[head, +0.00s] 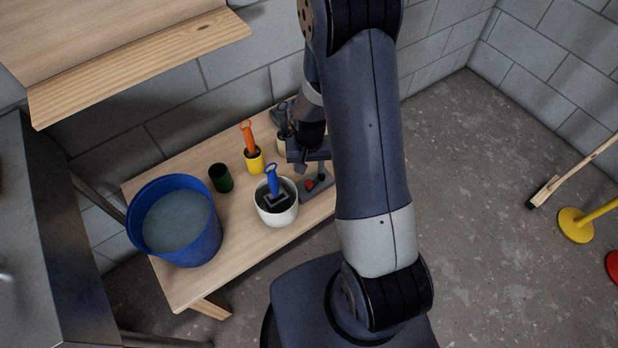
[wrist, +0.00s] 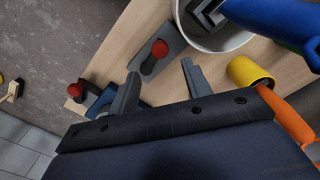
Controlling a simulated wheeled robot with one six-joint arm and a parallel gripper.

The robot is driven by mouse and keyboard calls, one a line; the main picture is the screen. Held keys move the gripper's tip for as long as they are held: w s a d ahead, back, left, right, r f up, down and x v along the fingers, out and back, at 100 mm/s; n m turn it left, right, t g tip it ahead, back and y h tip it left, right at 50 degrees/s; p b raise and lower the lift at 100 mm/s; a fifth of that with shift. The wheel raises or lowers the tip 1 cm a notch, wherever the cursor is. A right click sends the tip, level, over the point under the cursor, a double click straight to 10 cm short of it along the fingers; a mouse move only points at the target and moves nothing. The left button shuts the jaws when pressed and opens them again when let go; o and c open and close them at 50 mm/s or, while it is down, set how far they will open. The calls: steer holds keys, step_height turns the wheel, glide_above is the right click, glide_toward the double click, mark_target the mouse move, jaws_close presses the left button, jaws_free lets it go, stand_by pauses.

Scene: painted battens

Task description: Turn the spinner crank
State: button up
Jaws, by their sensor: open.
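A red knob (wrist: 160,48) sits on a flat grey plate (wrist: 172,35) with a dark slot or arm, on the wooden table. A second red knob (wrist: 75,89) shows by a grey and blue part (wrist: 100,100) near the table edge; I cannot tell which knob belongs to the spinner crank. In the head view, one red knob (head: 309,184) shows beside the white bucket. My gripper (wrist: 160,68) is open and empty, its two fingers apart, with the grey plate and its knob showing between and beyond the tips. My gripper (head: 308,158) is partly hidden by my arm in the head view.
The white bucket (head: 264,213) holds a blue-handled tool (head: 272,180). A yellow cup (head: 255,164) holds an orange-handled tool (head: 246,133). A dark green cup (head: 220,179) and a large blue bucket (head: 200,243) stand left. A wooden shelf (head: 150,75) overhangs the upper left.

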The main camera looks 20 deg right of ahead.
mark_target(309, 183)
step_height(309, 183, down, 8)
steer(key=shift+r+b, duration=0.25)
steer(key=shift+b, duration=0.05)
steer(key=shift+c, duration=0.3)
jaws_close()
